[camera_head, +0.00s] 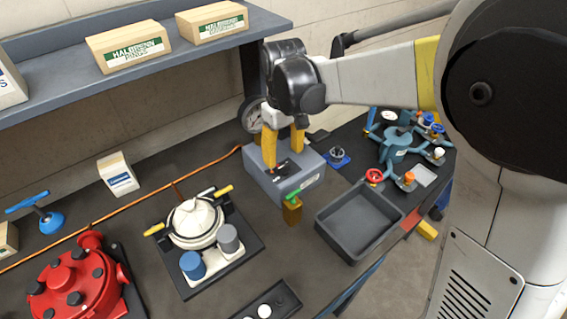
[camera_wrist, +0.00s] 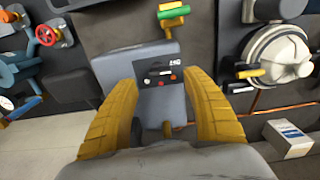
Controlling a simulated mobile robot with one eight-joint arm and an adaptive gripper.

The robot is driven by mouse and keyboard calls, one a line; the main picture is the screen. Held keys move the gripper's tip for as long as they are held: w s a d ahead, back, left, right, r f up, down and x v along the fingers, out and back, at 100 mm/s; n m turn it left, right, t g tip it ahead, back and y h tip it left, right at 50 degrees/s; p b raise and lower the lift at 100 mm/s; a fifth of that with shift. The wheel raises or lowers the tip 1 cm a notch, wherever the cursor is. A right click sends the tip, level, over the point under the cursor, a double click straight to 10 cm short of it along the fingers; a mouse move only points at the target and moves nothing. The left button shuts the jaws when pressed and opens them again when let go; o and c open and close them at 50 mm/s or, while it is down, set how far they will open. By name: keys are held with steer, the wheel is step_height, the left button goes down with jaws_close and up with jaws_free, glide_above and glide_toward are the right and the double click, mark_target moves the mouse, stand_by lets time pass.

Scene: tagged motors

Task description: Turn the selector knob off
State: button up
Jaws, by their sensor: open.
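A grey control box (camera_head: 300,183) stands on the dark bench, below my gripper (camera_head: 283,158). Its dark panel (camera_wrist: 159,75) has a white-marked label and small controls, including a red one. The panel also shows partly in the head view (camera_head: 284,169). The selector knob is too small to pick out surely among these controls, and its setting cannot be read. My gripper's two yellow fingers are open and empty. In the wrist view they stand on either side of the panel, and I cannot tell whether they touch the box.
A brass valve with a green handle (camera_head: 291,200) sits at the box's front. A dark empty tray (camera_head: 360,222) is to the right. A gauge (camera_head: 252,116) stands behind. A white-lidded pot (camera_head: 195,222) is left. A shelf (camera_head: 130,70) overhangs the back.

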mark_target(283, 166)
step_height(283, 166, up, 7)
stand_by(0.3)
